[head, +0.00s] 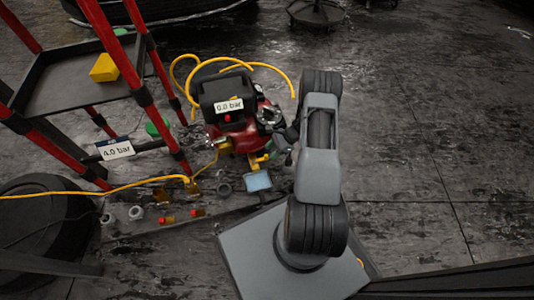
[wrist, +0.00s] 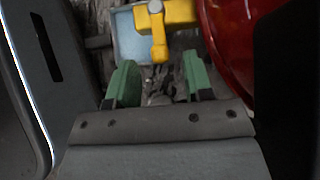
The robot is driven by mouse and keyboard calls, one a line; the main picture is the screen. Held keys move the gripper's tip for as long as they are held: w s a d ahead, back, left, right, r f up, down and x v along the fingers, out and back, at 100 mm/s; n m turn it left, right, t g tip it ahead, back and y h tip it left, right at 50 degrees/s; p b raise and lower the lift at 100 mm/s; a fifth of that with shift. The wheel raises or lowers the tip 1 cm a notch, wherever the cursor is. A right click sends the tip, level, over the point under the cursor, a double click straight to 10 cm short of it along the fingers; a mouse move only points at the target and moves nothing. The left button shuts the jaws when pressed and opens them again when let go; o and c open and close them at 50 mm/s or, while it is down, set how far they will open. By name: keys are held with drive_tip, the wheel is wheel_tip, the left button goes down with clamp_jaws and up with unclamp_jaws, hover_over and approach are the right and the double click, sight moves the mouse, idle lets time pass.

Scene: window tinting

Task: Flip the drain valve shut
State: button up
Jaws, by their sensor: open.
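The yellow drain valve (wrist: 178,12) shows at the top of the wrist view, with its yellow lever (wrist: 157,42) pointing toward my gripper. In the head view the yellow valve (head: 257,162) sits low on the red compressor (head: 243,138). My gripper (wrist: 160,80) has green-padded fingers, open and empty, with the lever's tip just beyond the gap between them. No contact shows. In the head view my gripper (head: 287,145) is small and dark beside the compressor, and its fingers are hard to make out.
A pale blue tray (head: 259,181) lies under the valve. The compressor's label (head: 229,106) reads 0.0 bar; another label (head: 116,149) reads 4.0 bar. A red-framed shelf (head: 90,75) stands at left. A yellow hose (head: 90,191) and small parts lie on the floor. Floor at right is clear.

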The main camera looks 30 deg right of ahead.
drive_tip(key=p+v, duration=0.2)
drive_tip(key=v, duration=0.8)
drive_tip(key=shift+p, duration=0.35)
